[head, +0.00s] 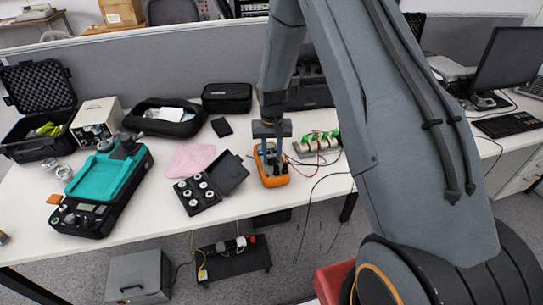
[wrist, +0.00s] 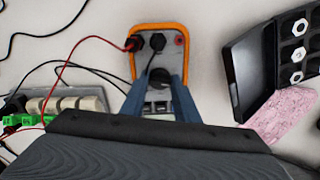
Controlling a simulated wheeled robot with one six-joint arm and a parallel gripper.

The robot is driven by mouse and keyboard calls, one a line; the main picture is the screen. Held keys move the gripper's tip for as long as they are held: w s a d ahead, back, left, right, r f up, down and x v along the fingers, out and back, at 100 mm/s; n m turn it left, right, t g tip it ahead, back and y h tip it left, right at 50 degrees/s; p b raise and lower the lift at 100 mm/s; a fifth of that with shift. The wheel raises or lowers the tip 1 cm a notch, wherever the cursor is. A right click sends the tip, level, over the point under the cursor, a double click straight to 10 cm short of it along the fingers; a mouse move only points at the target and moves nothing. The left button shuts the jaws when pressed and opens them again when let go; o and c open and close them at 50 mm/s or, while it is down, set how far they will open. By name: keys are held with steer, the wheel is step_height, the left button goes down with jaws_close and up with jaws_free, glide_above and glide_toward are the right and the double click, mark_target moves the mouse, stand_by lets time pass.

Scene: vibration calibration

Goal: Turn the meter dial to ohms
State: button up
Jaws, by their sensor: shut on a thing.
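The orange multimeter (head: 275,181) lies on the white table in the head view, below my gripper. In the wrist view the meter (wrist: 159,34) shows its end with red and black leads plugged in. Its dark round dial (wrist: 161,78) sits between my fingers. My gripper (head: 271,157) points down onto the meter, and its two blue-grey fingers (wrist: 160,84) are shut on the dial. The dial's pointer and markings are hidden, so I cannot tell its setting.
A black case with round metal parts (head: 198,194) lies open left of the meter, near a pink cloth (head: 190,161). A power strip with green plugs (head: 317,144) is at right. Red and black leads cross the table. A teal instrument (head: 107,171) stands far left.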

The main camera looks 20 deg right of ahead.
mark_target(271, 159)
steer(key=shift+m, duration=0.3)
steer(key=m+b, duration=0.1)
steer(key=m, duration=0.1)
steer(key=shift+m, duration=0.4)
steer(key=shift+a+m+b, duration=0.1)
steer(key=shift+m+b, duration=0.45)
steer(key=shift+m, duration=1.55)
steer(key=o, duration=1.1)
steer(key=shift+c, duration=0.2)
steer(key=shift+r+b, duration=1.05)
steer(key=shift+r, duration=2.9)
